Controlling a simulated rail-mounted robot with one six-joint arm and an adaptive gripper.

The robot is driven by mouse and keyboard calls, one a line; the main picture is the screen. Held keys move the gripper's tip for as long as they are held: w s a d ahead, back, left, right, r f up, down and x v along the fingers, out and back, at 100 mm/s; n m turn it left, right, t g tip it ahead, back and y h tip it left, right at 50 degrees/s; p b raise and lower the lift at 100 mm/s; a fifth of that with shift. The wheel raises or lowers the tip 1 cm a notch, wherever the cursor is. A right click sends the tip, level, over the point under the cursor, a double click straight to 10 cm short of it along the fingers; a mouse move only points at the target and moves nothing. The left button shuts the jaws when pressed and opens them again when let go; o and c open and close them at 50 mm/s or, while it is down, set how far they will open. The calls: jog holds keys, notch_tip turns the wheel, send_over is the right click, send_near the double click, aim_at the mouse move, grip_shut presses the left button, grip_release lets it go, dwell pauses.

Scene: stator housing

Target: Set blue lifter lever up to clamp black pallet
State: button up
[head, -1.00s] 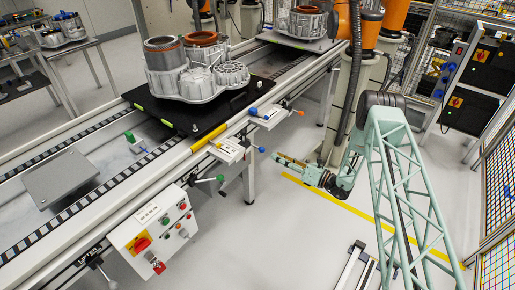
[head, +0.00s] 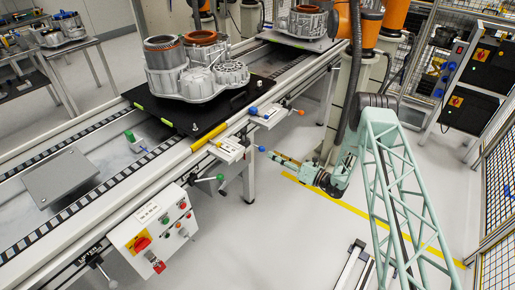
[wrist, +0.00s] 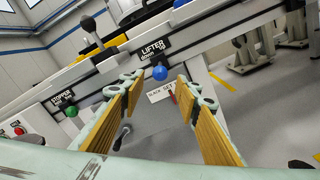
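The blue lifter lever's ball knob (head: 262,149) sticks out from the conveyor's near side. In the wrist view the blue knob (wrist: 160,73) sits below the LIFTER label, ahead of my fingertips and between them in the picture. My gripper (wrist: 160,88) is open and empty, its two yellow-padded fingers spread. In the head view my gripper (head: 272,157) points left, with its tips just right of the knob; I cannot tell the exact gap. The black pallet (head: 240,97) lies on the conveyor and carries a grey stator housing (head: 195,80).
A green STOPPER knob (wrist: 71,112) is left of the blue one; in the head view a green knob (head: 220,177) sits on a lever. A control box (head: 155,225) hangs at the conveyor's front. Other blue (head: 253,111) and orange (head: 300,112) knobs lie farther along. The floor below my arm is mostly clear.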

aim_at(254, 145)
jog(key=b+x, duration=0.1)
jog(key=x, duration=1)
jog(key=shift+a, duration=0.15)
jog(key=shift+c, duration=0.5)
grip_shut()
